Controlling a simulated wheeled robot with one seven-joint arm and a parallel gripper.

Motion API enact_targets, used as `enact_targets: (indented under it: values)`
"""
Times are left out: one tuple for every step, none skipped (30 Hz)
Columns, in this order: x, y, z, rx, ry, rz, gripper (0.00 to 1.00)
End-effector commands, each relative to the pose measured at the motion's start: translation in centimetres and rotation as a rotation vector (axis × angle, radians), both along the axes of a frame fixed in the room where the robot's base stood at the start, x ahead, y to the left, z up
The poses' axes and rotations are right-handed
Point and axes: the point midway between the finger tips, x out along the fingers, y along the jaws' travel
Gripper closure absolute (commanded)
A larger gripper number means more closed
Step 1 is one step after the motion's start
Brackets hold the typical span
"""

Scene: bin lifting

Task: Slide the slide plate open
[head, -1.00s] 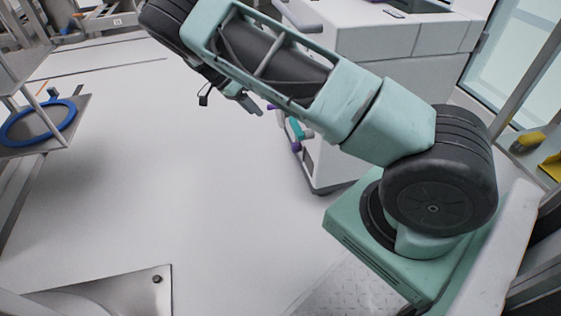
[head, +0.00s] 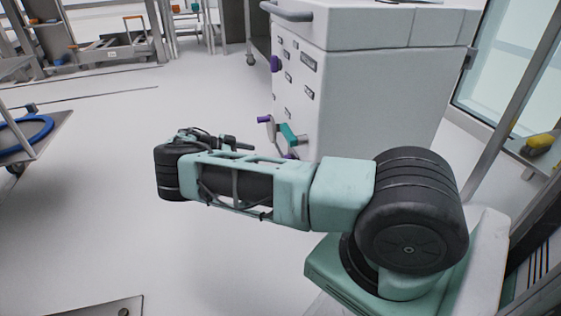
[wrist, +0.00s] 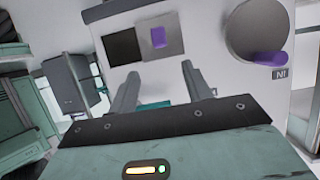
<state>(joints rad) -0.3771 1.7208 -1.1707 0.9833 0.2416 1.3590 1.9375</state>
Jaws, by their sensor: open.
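In the wrist view, the slide plate (wrist: 174,48) is a grey square with a purple knob (wrist: 158,37) on a white panel. A dark square opening (wrist: 124,49) lies just left of it. My gripper (wrist: 160,69) is open and empty, its two fingers apart below the plate in the picture and not touching the knob. In the head view, my gripper (head: 238,143) is partly hidden behind my arm, left of the white cabinet (head: 375,95). The plate cannot be made out clearly there.
A round grey disc (wrist: 250,28) with a purple handle (wrist: 270,58) is right of the plate. A teal handle (head: 290,135) sticks out of the cabinet side. A cart with a blue ring (head: 28,135) stands far left. The floor between is clear.

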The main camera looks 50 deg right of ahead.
Motion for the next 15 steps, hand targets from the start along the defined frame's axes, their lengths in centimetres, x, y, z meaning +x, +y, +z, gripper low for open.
enact_targets:
  values:
    - [-0.7,-0.9,-0.7,-0.003,0.001,-0.004,0.51]
    - [-1.0,-1.4,-1.0,-0.003,0.001,-0.004,0.51]
    - [-1.4,-2.1,-1.4,-0.003,0.001,-0.004,0.51]
    - [-1.7,-2.6,-1.6,-0.002,0.002,-0.003,0.51]
    - [-2.0,-3.1,-1.8,-0.002,0.001,-0.003,0.51]
    - [-2.4,-3.8,-2.2,-0.002,0.0,-0.004,0.51]
    - [-2.7,-4.2,-2.5,-0.002,0.001,-0.004,0.51]
    - [-3.0,-4.8,-2.7,-0.002,0.0,-0.004,0.51]
    - [-3.4,-5.4,-3.0,-0.002,0.001,-0.003,0.51]
    - [-3.7,-5.9,-3.2,-0.002,0.001,-0.003,0.51]
    - [-4.0,-6.3,-3.5,-0.002,0.001,-0.003,0.51]
    - [-4.3,-6.9,-3.7,-0.001,0.0,-0.002,0.51]
    - [-4.6,-7.3,-3.9,-0.001,0.0,-0.002,0.51]
    - [-4.8,-7.7,-4.0,-0.001,0.0,-0.002,0.51]
    - [-5.0,-8.1,-4.3,0.0,0.0,-0.001,0.51]
